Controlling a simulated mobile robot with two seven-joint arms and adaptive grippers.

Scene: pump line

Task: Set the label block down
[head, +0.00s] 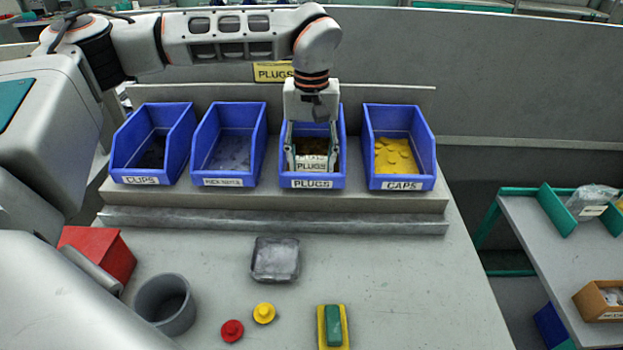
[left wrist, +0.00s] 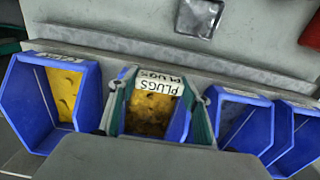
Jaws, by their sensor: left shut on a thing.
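My left gripper (head: 312,158) reaches down in front of the plugs bin (head: 299,130), the third blue bin from the left. It is shut on the label block (head: 311,166), a white piece reading PLUGS. The block is just above the bin's own PLUGS label (head: 311,184). In the left wrist view the label block (left wrist: 156,86) sits between the two fingers, beside the bin's front label. I cannot tell whether the block touches the bin. My right gripper is not in view.
Blue bins for clips (head: 124,160), another part (head: 205,160) and caps (head: 425,150) stand in the row. In front lie a grey tray (head: 275,272), grey cup (head: 165,312), red knob (head: 232,331), yellow knob (head: 264,313) and green-yellow block (head: 333,325).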

